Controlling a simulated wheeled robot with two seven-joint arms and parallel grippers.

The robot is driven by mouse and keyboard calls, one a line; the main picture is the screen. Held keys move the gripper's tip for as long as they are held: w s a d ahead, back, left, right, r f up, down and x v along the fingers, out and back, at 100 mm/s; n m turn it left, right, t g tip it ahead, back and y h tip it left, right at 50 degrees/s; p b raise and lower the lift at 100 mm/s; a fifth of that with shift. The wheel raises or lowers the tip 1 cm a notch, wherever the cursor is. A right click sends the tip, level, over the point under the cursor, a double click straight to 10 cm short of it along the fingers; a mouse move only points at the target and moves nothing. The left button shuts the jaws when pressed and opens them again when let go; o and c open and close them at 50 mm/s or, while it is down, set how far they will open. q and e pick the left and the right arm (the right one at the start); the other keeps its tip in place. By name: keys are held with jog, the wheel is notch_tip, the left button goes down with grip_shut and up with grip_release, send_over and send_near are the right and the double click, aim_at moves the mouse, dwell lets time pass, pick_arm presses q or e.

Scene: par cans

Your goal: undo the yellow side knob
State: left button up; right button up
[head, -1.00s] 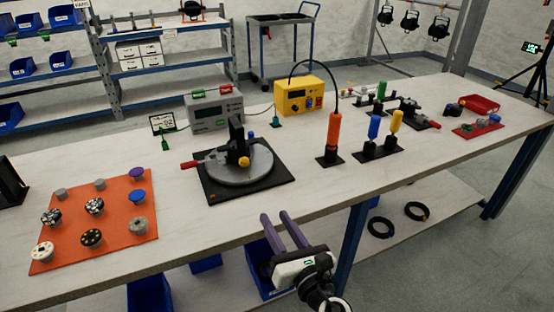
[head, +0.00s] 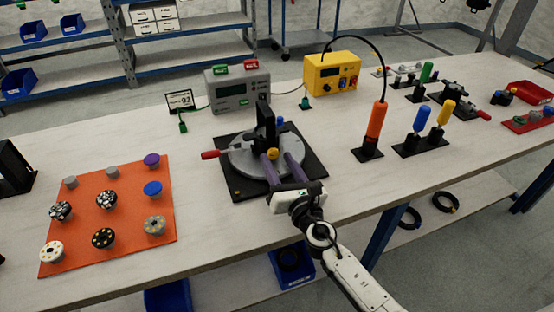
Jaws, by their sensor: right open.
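The yellow side knob (head: 272,153) sits low on the near side of a black upright bracket (head: 264,122). The bracket stands on a round grey turntable (head: 240,162) on a black base plate (head: 226,180). My right gripper (head: 277,156) reaches in from the front with its two purple fingers open. Its fingertips are at the knob, with the knob showing near the left fingertip. I cannot tell whether they touch it. A red-tipped handle (head: 211,155) sticks out to the left, and a blue knob (head: 279,121) shows behind the bracket. My left gripper is not in view.
An orange mat (head: 128,228) with several knobs lies at the left. A grey meter (head: 238,94) and a yellow power unit (head: 332,73) stand behind. An orange-handled tool (head: 375,122) and blue and yellow handles stand to the right. The table front between mat and base plate is clear.

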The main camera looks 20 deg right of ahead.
jog(key=shift+w, duration=0.6)
jog(key=c, duration=1)
jog(key=n+p, duration=0.1)
jog(key=n, duration=0.3)
jog(key=shift+r+p, duration=0.15)
jog(key=shift+p, duration=0.2)
jog(key=shift+c, duration=0.4)
jog(key=shift+n, duration=0.8)
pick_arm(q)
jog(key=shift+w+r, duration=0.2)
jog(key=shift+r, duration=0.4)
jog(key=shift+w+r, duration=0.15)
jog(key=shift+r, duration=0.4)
pick_arm(e)
jog(key=shift+f, duration=0.2)
jog(key=o, duration=1.1)
jog(key=shift+a, duration=0.1)
